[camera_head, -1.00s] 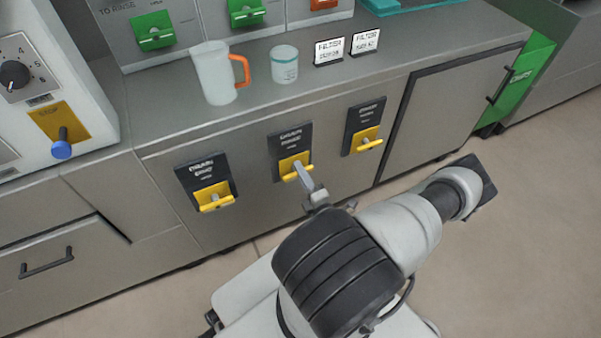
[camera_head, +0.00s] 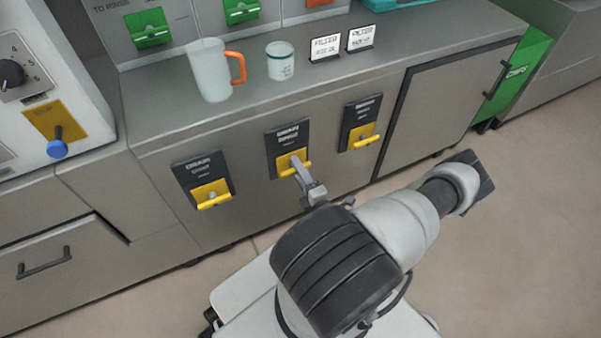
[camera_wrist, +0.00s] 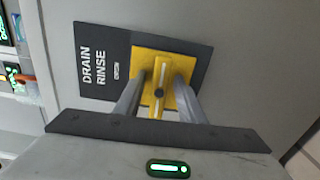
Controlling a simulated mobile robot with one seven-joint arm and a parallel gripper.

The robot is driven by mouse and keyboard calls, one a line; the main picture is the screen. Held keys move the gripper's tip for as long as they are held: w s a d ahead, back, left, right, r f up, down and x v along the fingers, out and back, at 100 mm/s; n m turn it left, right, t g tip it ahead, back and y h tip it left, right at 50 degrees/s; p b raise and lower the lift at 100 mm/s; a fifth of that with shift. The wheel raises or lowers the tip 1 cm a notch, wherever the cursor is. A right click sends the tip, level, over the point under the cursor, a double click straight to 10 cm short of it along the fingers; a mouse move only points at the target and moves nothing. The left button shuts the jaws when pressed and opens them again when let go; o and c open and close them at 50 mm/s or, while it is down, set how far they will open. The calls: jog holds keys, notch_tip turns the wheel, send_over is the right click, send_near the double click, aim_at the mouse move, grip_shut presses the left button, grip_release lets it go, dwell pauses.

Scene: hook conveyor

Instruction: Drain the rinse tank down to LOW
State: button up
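The drain rinse control is a black plate (camera_head: 283,140) with a yellow valve handle (camera_head: 293,161) on the cabinet front, the middle of three. In the wrist view the plate reads DRAIN RINSE (camera_wrist: 92,65), and the yellow handle (camera_wrist: 157,92) sits between my fingers. My gripper (camera_head: 303,172) reaches it from the front. In the wrist view my gripper (camera_wrist: 160,78) has its fingers apart, one on each side of the handle, with gaps showing. I cannot tell whether a fingertip touches it. The rinse tank's level is not readable in these views.
Other yellow drain handles sit at left (camera_head: 212,194) and right (camera_head: 365,136). On the counter stand a pitcher (camera_head: 209,72), a cup (camera_head: 280,62) and two small signs (camera_head: 325,47). Green valves (camera_head: 148,27) are behind. The floor at right is clear.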

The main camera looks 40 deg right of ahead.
jog(key=p+v, duration=0.2)
jog(key=v, duration=1.5)
jog(key=shift+s+a, duration=0.15)
jog(key=shift+s, duration=0.05)
dwell(0.5)
